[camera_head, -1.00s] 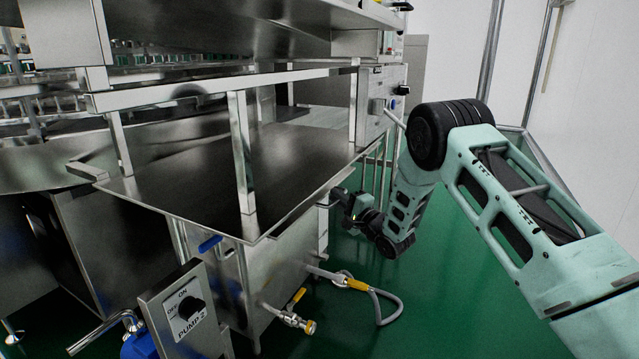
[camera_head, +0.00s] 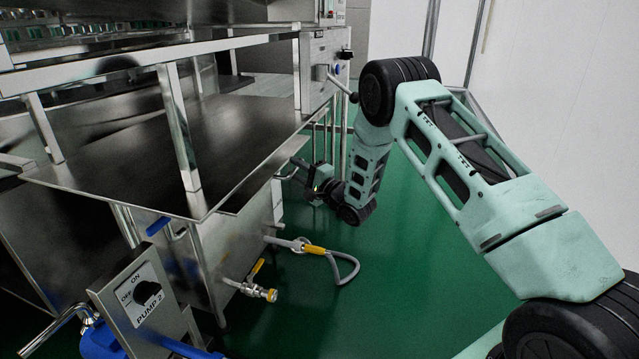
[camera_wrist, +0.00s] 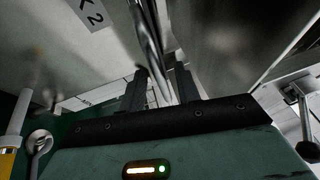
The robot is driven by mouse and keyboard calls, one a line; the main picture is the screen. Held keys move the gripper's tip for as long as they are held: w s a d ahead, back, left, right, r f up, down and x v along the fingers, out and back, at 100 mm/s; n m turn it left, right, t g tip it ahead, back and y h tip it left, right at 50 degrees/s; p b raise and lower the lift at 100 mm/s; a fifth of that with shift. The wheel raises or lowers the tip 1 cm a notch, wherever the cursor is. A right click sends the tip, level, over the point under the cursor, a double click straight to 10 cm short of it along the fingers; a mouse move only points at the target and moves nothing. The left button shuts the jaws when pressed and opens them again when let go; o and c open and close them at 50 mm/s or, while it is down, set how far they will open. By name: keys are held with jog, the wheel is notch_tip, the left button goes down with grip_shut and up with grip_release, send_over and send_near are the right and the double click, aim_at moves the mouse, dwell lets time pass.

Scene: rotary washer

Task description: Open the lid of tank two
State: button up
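The tank two body is a steel box (camera_head: 235,235) under the wide steel lid or top plate (camera_head: 240,130), which lies low and flat as far as I can see. A bent steel handle (camera_head: 286,172) sticks out at its right side. My gripper (camera_head: 300,172) is beside this handle. In the wrist view my gripper (camera_wrist: 163,75) has its two dark fingers apart, with the steel handle bar (camera_wrist: 150,40) running between them. Small gaps seem to show beside the bar. Part of a label (camera_wrist: 92,14) reads "K 2". The lid's hinge is hidden.
The Pump-2 switch box (camera_head: 140,298) stands front left. A yellow-handled valve (camera_head: 255,285) and a grey hose (camera_head: 345,268) project from the tank's lower front. A steel frame post (camera_head: 180,130) stands above the plate. Green floor (camera_head: 400,240) is free to the right.

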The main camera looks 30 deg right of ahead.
jog(key=p+v, duration=0.4)
jog(key=v, duration=1.2)
jog(key=shift+s+d, duration=0.2)
jog(key=shift+s, duration=0.05)
